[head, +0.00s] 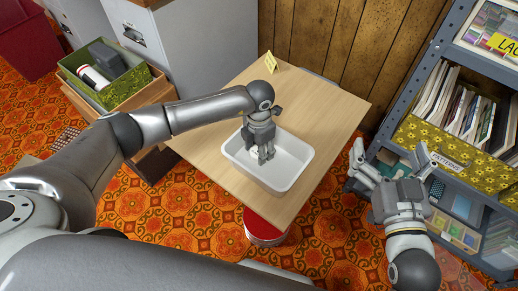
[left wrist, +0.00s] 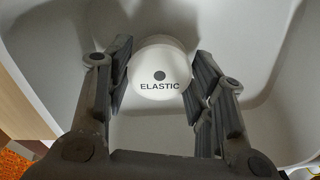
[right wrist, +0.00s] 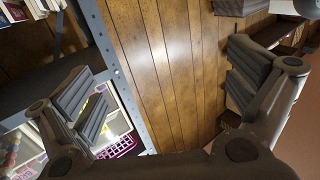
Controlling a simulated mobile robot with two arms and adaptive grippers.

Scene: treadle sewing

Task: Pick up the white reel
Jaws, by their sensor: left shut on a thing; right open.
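The white reel (left wrist: 158,62), round and marked ELASTIC with a dark dot, is in the white tray (head: 238,163) on the wooden table. My left gripper (head: 265,156) reaches down into the tray. In the left wrist view the fingers of my left gripper (left wrist: 160,80) are shut on the reel, one on each side. In the head view the gripper hides most of the reel. I cannot tell whether the reel touches the tray floor. My right gripper (head: 391,163) is open and empty, right of the table in front of the shelf.
The wooden table (head: 310,90) has bare room around the tray, with a yellow card (head: 271,62) at its back. A grey shelf unit (head: 398,100) stands at the right. A green box (head: 110,90) is at the left. A red round tin (head: 264,229) is below the table's front edge.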

